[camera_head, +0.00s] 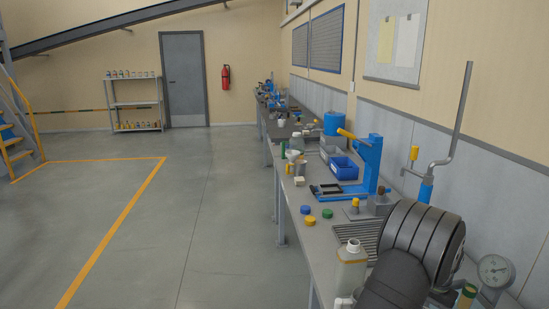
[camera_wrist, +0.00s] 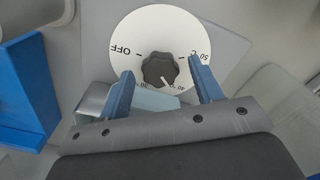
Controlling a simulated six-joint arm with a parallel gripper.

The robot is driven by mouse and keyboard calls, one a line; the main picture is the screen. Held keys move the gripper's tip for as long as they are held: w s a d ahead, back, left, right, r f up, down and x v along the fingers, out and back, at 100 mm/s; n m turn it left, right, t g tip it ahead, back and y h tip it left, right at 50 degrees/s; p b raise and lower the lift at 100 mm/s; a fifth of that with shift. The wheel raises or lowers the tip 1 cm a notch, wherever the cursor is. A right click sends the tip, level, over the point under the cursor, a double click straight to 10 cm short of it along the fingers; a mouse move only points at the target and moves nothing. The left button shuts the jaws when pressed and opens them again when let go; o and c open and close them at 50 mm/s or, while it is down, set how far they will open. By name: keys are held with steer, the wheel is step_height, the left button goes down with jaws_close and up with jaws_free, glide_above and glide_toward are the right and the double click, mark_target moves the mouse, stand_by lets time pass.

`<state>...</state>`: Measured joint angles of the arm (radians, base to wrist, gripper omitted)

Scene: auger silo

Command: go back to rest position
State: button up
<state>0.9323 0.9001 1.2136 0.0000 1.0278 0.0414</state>
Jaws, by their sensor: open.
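My gripper (camera_wrist: 165,90) is open in the wrist view, with its two blue-grey fingers apart. A black lobed knob (camera_wrist: 160,69) on a white round dial (camera_wrist: 150,30) shows between and just beyond the fingertips. The dial carries the marks OFF and 50 °C. The fingers do not close on the knob; whether they touch the dial I cannot tell. In the head view, a dark ribbed part of my arm (camera_head: 425,240) fills the lower right, and my gripper is not visible there.
A long grey workbench (camera_head: 318,240) runs along the right wall. On it stand a blue press (camera_head: 370,165), a blue bin (camera_head: 343,168), a bottle (camera_head: 351,268), coloured caps (camera_head: 327,213) and a pressure gauge (camera_head: 495,271). The floor (camera_head: 215,200) left of the bench is clear.

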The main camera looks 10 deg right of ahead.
steer(key=m, duration=0.4)
steer(key=shift+m, duration=0.4)
stand_by(0.4)
